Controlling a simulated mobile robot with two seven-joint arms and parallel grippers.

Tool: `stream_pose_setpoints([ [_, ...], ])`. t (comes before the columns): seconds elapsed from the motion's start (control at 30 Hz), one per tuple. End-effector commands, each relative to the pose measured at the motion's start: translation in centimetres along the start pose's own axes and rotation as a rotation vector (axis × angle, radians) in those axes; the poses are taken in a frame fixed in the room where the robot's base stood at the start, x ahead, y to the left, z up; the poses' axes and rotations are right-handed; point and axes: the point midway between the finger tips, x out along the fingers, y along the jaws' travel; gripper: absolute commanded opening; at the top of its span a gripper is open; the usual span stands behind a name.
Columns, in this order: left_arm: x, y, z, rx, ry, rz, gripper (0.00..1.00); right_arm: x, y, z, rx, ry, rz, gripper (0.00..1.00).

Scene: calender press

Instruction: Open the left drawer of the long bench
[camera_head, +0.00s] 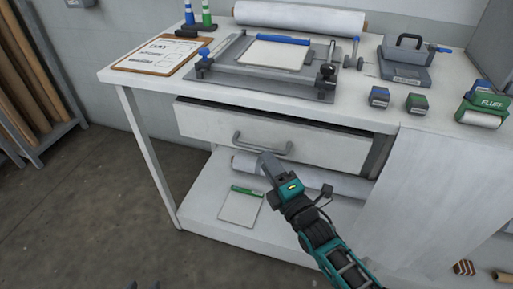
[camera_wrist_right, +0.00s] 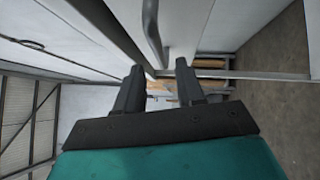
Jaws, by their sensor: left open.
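The long bench (camera_head: 130,82) has a white left drawer (camera_head: 205,122) under its top, with a grey bar handle (camera_head: 262,146). A dark gap shows above the drawer front; I cannot tell how far out the drawer stands. My right gripper (camera_head: 268,162) is at the handle's right part, partly covering it. In the right wrist view its fingers (camera_wrist_right: 158,70) are apart, and the handle (camera_wrist_right: 152,32) lies ahead, its end showing between the fingertips. Contact is not clear. Only two dark tips of my left gripper (camera_head: 145,286) show at the bottom edge, apart.
On the bench top are a clipboard (camera_head: 160,56), a press frame (camera_head: 270,65), a paper roll (camera_head: 300,17) and small boxes (camera_head: 380,96). A lower shelf (camera_head: 210,205) holds a pad (camera_head: 240,206) and a roll. Floor (camera_head: 90,190) to the left is clear.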

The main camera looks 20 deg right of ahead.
Motion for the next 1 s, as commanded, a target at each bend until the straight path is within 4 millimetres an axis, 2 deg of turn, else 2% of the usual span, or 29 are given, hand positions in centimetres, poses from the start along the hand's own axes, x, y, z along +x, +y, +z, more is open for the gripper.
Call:
stream_pose_setpoints([
  [0.03, 0.1, 0.1, 0.2, -0.001, -0.001, 0.001, 0.43, 1.2, 0.0, 0.0, 0.001, 0.0, 0.003, 0.38],
  [0.2, 0.3, 0.2, 0.3, -0.002, -0.001, 0.005, 0.43, 4.2, 0.0, 0.0, 0.001, 0.0, 0.001, 0.38],
  [0.4, 0.3, 0.4, 0.3, -0.003, 0.0, 0.01, 0.43, 6.1, -0.1, 0.0, 0.001, 0.001, -0.001, 0.38],
  [0.77, 0.3, 0.5, -0.1, -0.003, 0.007, 0.012, 0.43, 6.5, -0.1, 0.0, 0.002, 0.0, -0.002, 0.38],
  [1.0, 0.3, 0.4, -0.1, -0.002, 0.007, 0.011, 0.43, 6.5, -0.1, 0.0, 0.002, 0.0, -0.002, 0.16],
])
